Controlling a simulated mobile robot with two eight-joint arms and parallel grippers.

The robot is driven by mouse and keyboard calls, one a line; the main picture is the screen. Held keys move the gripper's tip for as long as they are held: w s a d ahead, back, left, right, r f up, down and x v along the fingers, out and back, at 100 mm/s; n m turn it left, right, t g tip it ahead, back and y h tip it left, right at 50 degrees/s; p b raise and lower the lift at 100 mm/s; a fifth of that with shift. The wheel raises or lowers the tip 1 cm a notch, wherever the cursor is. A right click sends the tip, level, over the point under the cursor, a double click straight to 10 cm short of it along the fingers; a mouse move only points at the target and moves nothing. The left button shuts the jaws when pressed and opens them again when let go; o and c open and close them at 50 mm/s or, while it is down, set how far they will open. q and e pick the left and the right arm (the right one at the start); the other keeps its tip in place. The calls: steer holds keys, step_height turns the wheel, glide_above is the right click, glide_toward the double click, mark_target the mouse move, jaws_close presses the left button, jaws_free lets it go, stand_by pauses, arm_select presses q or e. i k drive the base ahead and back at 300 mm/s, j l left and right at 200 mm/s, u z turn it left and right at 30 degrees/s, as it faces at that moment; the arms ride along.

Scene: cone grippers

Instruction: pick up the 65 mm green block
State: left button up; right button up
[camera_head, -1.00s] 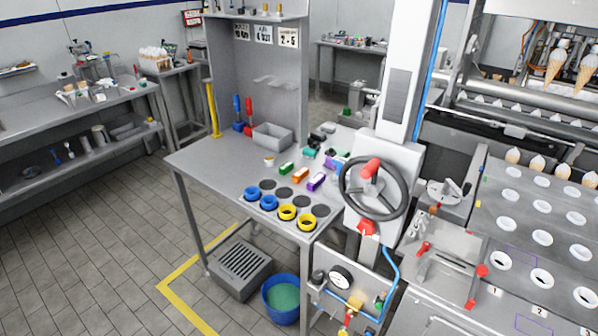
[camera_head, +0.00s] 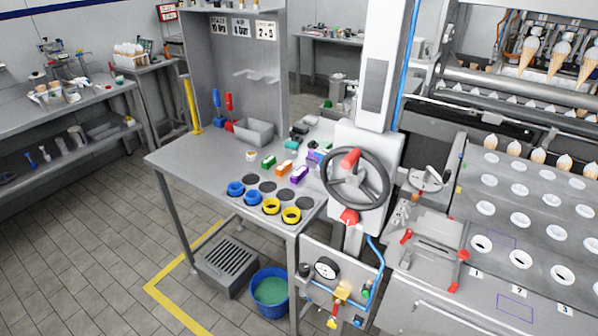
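The three lie in a slanting row behind the dark round spots and coloured rings. I cannot read the block's size from here. Neither of my grippers shows in the head view.
Blue rings (camera_head: 235,188) and yellow rings (camera_head: 271,206) sit near the table's front edge. A grey bin (camera_head: 254,132) stands behind the blocks. A handwheel (camera_head: 356,178) on a white column rises at the table's right. Open tiled floor lies left of the table.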

mark_target(270, 161)
steer(key=i+j+z, duration=0.1)
steer(key=j, duration=0.3)
steer(key=i+j+z, duration=0.1)
steer(key=j, duration=0.25)
steer(key=i+j+z, duration=0.1)
steer(key=i+j, duration=0.15)
steer(key=j, duration=0.15)
steer(key=i+j, duration=0.15)
steer(key=j, duration=0.3)
steer(key=i+j+z, duration=0.15)
steer(key=j, duration=0.25)
steer(key=i+j+z, duration=0.1)
steer(key=j, duration=0.3)
steer(key=i+j, duration=0.15)
steer(key=i, duration=0.15)
steer(key=i+j+z, duration=0.1)
steer(key=i, duration=0.15)
